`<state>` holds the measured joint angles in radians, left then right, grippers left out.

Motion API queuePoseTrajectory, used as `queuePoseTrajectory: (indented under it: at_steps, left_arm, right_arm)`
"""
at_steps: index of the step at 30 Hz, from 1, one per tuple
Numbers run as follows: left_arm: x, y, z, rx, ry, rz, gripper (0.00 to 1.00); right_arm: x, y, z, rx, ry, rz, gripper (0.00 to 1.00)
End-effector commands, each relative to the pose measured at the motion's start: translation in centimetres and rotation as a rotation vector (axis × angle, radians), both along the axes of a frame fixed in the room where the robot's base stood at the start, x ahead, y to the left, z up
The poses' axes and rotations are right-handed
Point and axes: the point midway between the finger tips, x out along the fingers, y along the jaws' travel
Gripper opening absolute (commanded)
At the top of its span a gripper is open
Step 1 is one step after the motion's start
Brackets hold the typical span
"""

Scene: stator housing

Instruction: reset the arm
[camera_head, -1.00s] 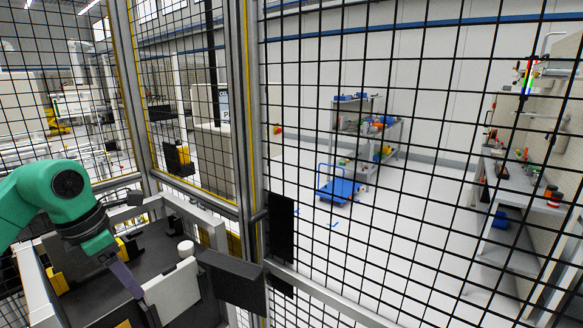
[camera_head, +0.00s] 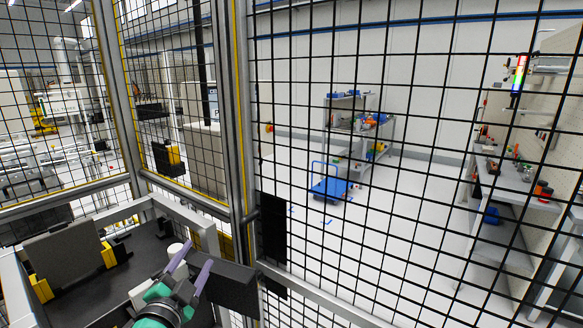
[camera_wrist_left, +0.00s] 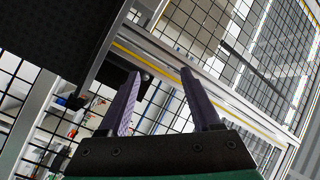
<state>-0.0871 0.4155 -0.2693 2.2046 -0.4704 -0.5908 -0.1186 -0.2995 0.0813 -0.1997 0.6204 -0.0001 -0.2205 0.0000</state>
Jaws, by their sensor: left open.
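My left gripper (camera_head: 194,258) is in the lower middle of the head view, its two purple fingers spread apart and pointing up and away. In the left wrist view the fingers of the left gripper (camera_wrist_left: 160,76) stand apart with nothing between them. Behind them are mesh fence and metal frame bars. The green wrist shows at the bottom edge of the head view. My right gripper is in neither view.
A dark flat panel (camera_head: 230,289) is close right of the fingers. A white cylinder (camera_head: 177,252) is near the left finger. A grey block (camera_head: 63,252) stands between yellow-black holders on the dark worktop (camera_head: 118,278). The mesh fence (camera_head: 400,225) closes off the room beyond.

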Motion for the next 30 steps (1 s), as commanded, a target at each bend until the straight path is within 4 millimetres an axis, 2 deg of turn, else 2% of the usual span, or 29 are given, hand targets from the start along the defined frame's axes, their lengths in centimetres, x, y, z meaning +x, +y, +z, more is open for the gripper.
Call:
queuePoseTrajectory:
  at_steps: [1, 3, 6, 9, 12, 18, 26, 29, 30]
  left_arm:
    - [-1.3, 1.5, -4.0, -0.109, 0.146, 0.072, 0.65]
    - [-3.8, 3.0, -9.1, -0.236, 0.346, 0.168, 0.65]
    - [-7.7, 3.9, -14.7, -0.363, 0.578, 0.267, 0.65]
    - [-11.7, 3.9, -18.6, -0.453, 0.766, 0.341, 0.65]
    - [-15.5, 3.7, -21.5, -0.522, 0.929, 0.4, 0.65]
    - [-23.1, 2.5, -25.1, -0.624, 1.222, 0.494, 0.65]
    - [-22.1, 2.3, -36.5, -0.605, 1.268, 0.508, 0.65]
    - [-22.6, 2.3, -41.6, -0.597, 1.287, 0.513, 0.65]
    - [-23.0, 2.3, -43.9, -0.592, 1.295, 0.515, 0.65]
  right_arm:
    - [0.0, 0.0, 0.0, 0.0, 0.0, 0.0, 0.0]
    - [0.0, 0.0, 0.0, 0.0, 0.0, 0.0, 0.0]
    - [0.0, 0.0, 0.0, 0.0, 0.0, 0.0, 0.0]
    - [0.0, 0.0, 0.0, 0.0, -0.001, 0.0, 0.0]
    - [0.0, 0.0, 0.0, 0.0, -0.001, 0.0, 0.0]
    - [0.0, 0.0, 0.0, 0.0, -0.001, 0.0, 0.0]
    - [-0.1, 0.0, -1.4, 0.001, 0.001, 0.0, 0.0]
    - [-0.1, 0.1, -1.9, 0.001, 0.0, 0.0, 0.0]
    - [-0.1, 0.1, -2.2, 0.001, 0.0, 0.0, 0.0]
